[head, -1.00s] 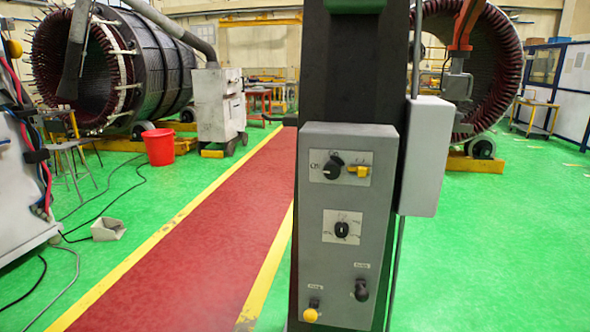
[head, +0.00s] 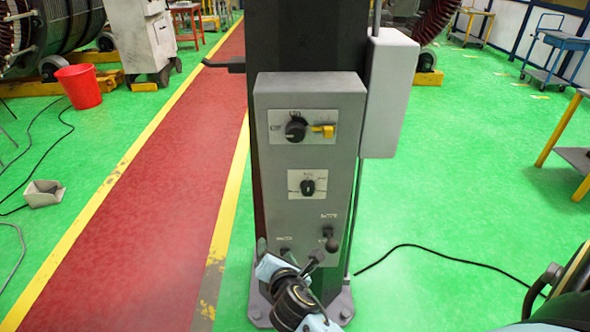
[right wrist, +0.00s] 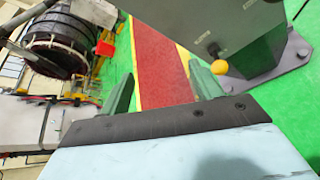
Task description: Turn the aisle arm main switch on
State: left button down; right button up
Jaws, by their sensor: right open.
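The grey control box (head: 310,160) is fixed to a dark column. Its top plate carries a black rotary knob (head: 295,130) beside a yellow tab (head: 325,130). A second black knob (head: 307,187) sits on the middle plate. The labels are too small to read, so I cannot tell which knob is the main switch. My right gripper (head: 290,252) is at the box's lower end, below both knobs, open. In the right wrist view its two fingers (right wrist: 160,78) are spread with nothing between them. My left gripper is not seen.
A black lever (head: 331,241) stands out at the box's lower right. A pale box (head: 390,95) hangs on the column's right side. A red bucket (head: 79,86) is at the far left. A black cable (head: 440,252) lies on the green floor at right.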

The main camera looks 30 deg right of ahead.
jog(key=d+r+n+t+h+p, duration=0.2)
jog(key=d+r+h, duration=0.1)
jog(key=r, duration=1.3)
jog(key=n+h, duration=0.1)
jog(key=h, duration=0.1)
send_near(295, 135)
jog(key=p+x, duration=0.1)
jog(key=x, duration=0.7)
jog(key=shift+p, duration=0.35)
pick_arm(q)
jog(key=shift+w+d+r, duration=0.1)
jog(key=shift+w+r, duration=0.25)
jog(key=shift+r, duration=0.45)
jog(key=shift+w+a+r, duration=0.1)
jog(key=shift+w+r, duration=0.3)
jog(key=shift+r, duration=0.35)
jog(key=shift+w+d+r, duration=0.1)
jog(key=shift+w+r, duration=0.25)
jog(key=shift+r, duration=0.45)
pick_arm(e)
jog(key=shift+w+d+f+t, duration=0.1)
jog(key=shift+w+d+t, duration=0.2)
jog(key=shift+w+d, duration=0.25)
jog(key=shift+a, duration=0.1)
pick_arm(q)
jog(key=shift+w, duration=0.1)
pick_arm(e)
jog(key=c, duration=1)
